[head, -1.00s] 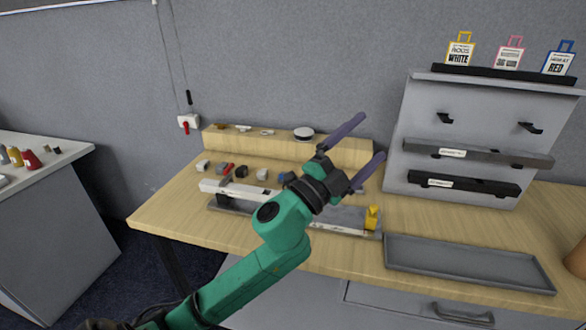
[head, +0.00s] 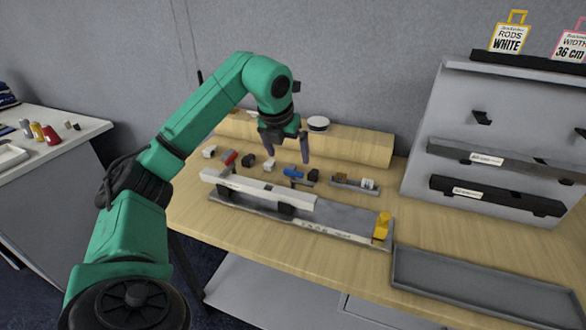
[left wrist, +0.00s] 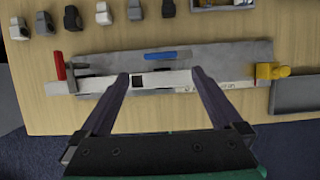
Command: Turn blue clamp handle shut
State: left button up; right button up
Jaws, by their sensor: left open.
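The blue clamp handle (head: 293,172) shows just behind the white bar of the bench fixture. In the left wrist view the blue handle (left wrist: 167,56) lies roughly parallel to the bar. My left gripper (head: 288,150) is open and points down near the handle. In the left wrist view my open left gripper (left wrist: 160,77) has its fingers apart, with the white bar (left wrist: 110,82) crossing between them and the handle beyond the tips. Nothing is between the jaws but that background, and I cannot tell the height gap. My right gripper is not in view.
A red-handled clamp (head: 230,158) stands at the fixture's left end and a yellow block (head: 382,226) at its right end. Several small clamp-like parts lie behind. A grey tray (head: 480,285) is at right, beside a rack (head: 440,125) holding dark bars.

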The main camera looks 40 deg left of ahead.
aim_at(293, 172)
pick_arm(q)
jog(key=x, duration=0.7)
jog(key=shift+w+f+p, duration=0.2)
jog(key=shift+f+p, duration=0.1)
jog(key=shift+p, duration=0.05)
jog(key=c, duration=1.3)
